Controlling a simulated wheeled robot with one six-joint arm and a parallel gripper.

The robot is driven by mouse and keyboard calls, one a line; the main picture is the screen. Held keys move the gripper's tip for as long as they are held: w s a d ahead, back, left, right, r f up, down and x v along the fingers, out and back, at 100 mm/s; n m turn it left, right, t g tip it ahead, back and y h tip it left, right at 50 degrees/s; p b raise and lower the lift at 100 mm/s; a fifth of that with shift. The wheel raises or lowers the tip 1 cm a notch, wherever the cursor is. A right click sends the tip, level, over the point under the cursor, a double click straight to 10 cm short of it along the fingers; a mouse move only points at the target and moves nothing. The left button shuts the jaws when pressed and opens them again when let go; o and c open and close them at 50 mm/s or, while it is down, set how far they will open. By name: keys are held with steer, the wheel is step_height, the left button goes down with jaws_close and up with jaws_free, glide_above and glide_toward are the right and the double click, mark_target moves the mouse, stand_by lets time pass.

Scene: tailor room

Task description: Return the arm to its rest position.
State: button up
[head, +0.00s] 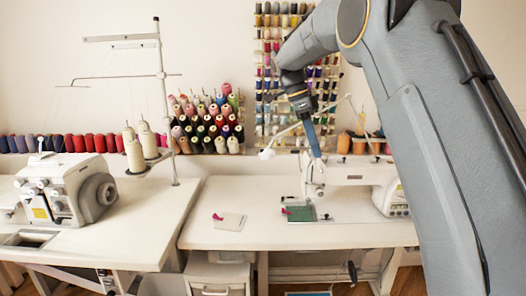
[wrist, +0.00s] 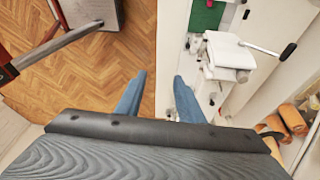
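My gripper (head: 316,154) hangs fingers down in front of the back wall, above the sewing machine's (head: 350,172) left end in the head view. In the wrist view my gripper (wrist: 160,84) shows two blue fingers standing apart, with only floor and white table between them. It is open and empty. My arm is raised and reaches in from the right, covering the right side of the head view. In the head view only one finger shows clearly.
A green patch (head: 300,213) lies at the sewing machine's needle area on the white table (head: 245,238). A pale patch (head: 231,223) lies to its left. A serger (head: 62,190) stands on the left table. Thread racks (head: 268,50) line the wall. Thread spools (wrist: 288,120) show near the wrist.

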steer(key=s+d+f+n+y, duration=0.1)
steer(key=s+f+n, duration=0.5)
steer(key=s, duration=0.5)
steer(key=s+d+f+n+y, duration=0.1)
steer(key=s+f+n, duration=0.5)
steer(key=s, duration=0.6)
steer(key=s+d+f+n+t+y, duration=0.1)
steer(key=s+d+f+n, duration=0.1)
steer(key=s+f+n, duration=0.5)
steer(key=s, duration=0.5)
steer(key=shift+f+y, duration=0.4)
steer(key=shift+d, duration=0.1)
steer(key=shift+c, duration=0.3)
